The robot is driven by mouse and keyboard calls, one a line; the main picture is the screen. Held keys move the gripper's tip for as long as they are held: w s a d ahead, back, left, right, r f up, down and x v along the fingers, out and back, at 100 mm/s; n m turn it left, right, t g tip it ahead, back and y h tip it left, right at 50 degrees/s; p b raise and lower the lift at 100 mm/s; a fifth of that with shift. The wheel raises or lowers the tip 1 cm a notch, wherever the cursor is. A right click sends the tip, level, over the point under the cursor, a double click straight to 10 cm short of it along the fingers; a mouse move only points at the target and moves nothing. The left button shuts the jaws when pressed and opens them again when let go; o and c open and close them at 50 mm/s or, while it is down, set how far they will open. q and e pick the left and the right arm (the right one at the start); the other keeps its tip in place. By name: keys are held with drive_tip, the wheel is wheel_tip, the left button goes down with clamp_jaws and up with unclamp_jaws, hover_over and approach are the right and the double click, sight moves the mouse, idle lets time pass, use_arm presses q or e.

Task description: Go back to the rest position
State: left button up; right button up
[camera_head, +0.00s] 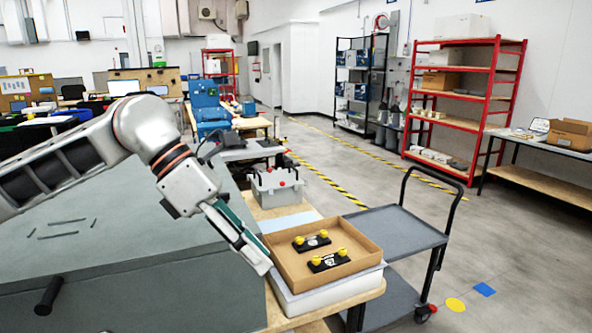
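My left arm comes in from the left, and my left gripper (262,262) hangs over the left edge of an open cardboard tray (374,254). Its fingers point down and to the right. They look close together, but the angle hides whether there is a gap or anything between them. Two black parts with yellow knobs lie in the tray, one farther back (311,243) and one nearer (328,262). Both are apart from the gripper. My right gripper is not in view.
The tray sits on a white box (335,292) on a wooden table (369,296). A grey cart (395,232) stands to the right. A grey case (277,187) is behind. A large grey cabinet (150,230) lies under my arm. Open floor is at the right.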

use_arm(q)
drive_tip(key=s+d+f+n+g+h, duration=0.1)
drive_tip(key=s+d+n+g+h, duration=0.3)
drive_tip(key=d+h, duration=0.8)
drive_tip(key=w+a+f+n+t+y, duration=0.35)
drive_tip(key=f+n+t, duration=0.35)
drive_tip(key=n, duration=0.4)
drive_tip(key=w+a+f+n+t+y, duration=0.2)
drive_tip(key=a+f+n+t, duration=0.3)
drive_tip(key=f+n+t, duration=0.4)
drive_tip(key=w+a+f+n+t+y, duration=0.35)
drive_tip(key=f+n+t, duration=0.2)
drive_tip(key=n, duration=0.65)
drive_tip(key=s+a+f+n+g+y, duration=0.1)
drive_tip(key=s+a+f+n+y, duration=0.1)
drive_tip(key=s+f, duration=0.4)
drive_tip(key=s+a+f+n+g+y, duration=0.2)
drive_tip(key=s+a+f, duration=0.4)
drive_tip(key=f, duration=0.6)
drive_tip(key=s+a+f+n+g+y, duration=0.2)
drive_tip(key=s+a+f+n+y, duration=0.2)
drive_tip(key=f, duration=0.6)
drive_tip(key=shift+s+a+n, duration=0.75)
drive_tip(key=shift+s+n, duration=0.35)
drive_tip(key=shift+s, duration=0.1)
drive_tip(key=shift+g, duration=0.25)
